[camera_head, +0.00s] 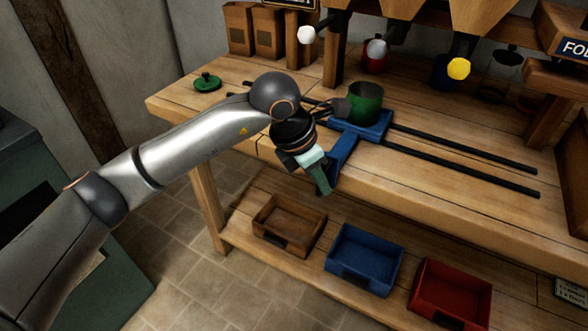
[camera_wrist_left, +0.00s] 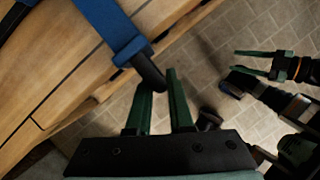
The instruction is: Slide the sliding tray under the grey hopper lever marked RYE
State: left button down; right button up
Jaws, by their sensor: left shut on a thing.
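The blue sliding tray (camera_head: 378,131) sits on two dark rails on the wooden bench and carries an upright green canister (camera_head: 364,104). Its blue arm (camera_head: 343,152) reaches past the front edge to a dark handle (camera_wrist_left: 149,70). My left gripper (camera_head: 324,184) is shut on this handle; its green fingers flank it in the wrist view (camera_wrist_left: 160,84). The grey-knobbed lever (camera_head: 377,48) hangs above and slightly right of the canister. I cannot read a RYE mark. My right gripper (camera_wrist_left: 258,64) shows only in the wrist view, fingers apart and empty.
A white knob (camera_head: 306,34) is left of the grey one and a yellow knob (camera_head: 458,68) is right. The rails (camera_head: 465,156) run clear to the right. A green lid (camera_head: 207,83) lies at the left. Brown, blue and red bins stand on the lower shelf (camera_head: 235,235).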

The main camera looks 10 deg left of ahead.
aim_at(336, 185)
pick_arm(q)
jog(key=d, duration=0.2)
jog(key=s+d, duration=0.1)
jog(key=shift+s+d, duration=0.1)
jog(key=shift+d, duration=0.25)
jog(key=c, duration=0.8)
grip_release()
jog(key=shift+c, duration=0.2)
jog(key=shift+r, duration=0.1)
jog(key=v, duration=1.2)
jog(key=shift+a+p, duration=0.15)
jog(key=shift+p, duration=0.25)
jog(key=shift+s+r, duration=0.1)
